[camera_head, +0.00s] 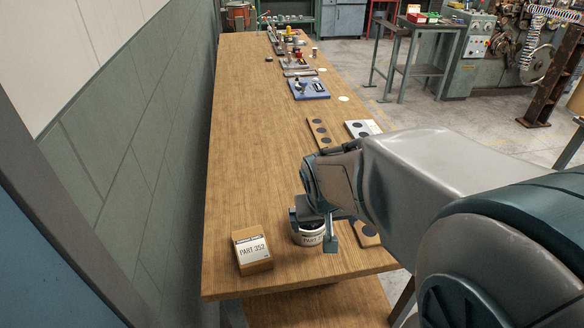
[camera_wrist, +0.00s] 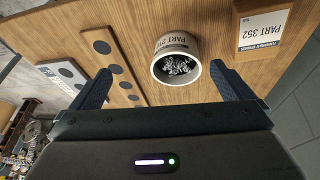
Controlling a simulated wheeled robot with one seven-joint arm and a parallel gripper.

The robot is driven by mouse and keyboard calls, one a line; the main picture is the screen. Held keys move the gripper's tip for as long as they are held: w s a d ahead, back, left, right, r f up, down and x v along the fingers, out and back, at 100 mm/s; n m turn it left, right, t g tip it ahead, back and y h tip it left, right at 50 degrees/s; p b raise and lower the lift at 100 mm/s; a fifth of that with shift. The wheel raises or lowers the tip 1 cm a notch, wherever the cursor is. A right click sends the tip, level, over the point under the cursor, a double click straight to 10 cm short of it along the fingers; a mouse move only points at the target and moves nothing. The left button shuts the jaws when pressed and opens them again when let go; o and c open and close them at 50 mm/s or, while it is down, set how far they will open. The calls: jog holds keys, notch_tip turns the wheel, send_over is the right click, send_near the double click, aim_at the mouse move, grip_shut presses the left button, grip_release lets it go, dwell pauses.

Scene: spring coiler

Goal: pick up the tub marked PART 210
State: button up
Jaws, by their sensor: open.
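A round white tub (camera_head: 308,236) stands on the wooden bench near its front end, its label partly covered by my gripper. In the wrist view the tub (camera_wrist: 174,50) shows small metal parts inside and a label reading PART with a number that looks like 210. My gripper (camera_head: 315,226) is open in the head view, one finger on each side of the tub. In the wrist view the gripper (camera_wrist: 165,85) has its fingers spread wide and the tub shows between and beyond them. I cannot tell whether either finger touches it.
A box marked PART 352 (camera_head: 252,250) stands left of the tub, also seen in the wrist view (camera_wrist: 264,27). Wooden boards with dark discs (camera_head: 323,133) lie farther back. A blue tray (camera_head: 308,88) sits beyond. The bench's left middle is clear, beside a wall.

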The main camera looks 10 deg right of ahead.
jog(key=p, duration=0.1)
send_near(310, 229)
jog(key=shift+t+y, duration=0.3)
jog(key=shift+y, duration=0.1)
jog(key=b+x, duration=0.1)
jog(key=x, duration=0.1)
jog(key=b+x, duration=0.2)
jog(key=w+b+x, duration=0.1)
jog(key=x, duration=0.1)
jog(key=shift+d+r, duration=0.15)
jog(key=shift+d, duration=0.25)
jog(key=shift+w+r+b+x, duration=0.15)
jog(key=shift+b+x, duration=0.3)
jog(key=shift+x, duration=0.55)
jog(key=shift+w+b+x, duration=0.2)
jog(key=shift+b+x, duration=0.3)
jog(key=shift+x, duration=0.45)
jog(key=shift+w+r+b+x, duration=0.15)
jog(key=shift+b+x, duration=0.3)
jog(key=shift+x, duration=0.55)
jog(key=shift+f, duration=0.1)
jog(key=c, duration=0.9)
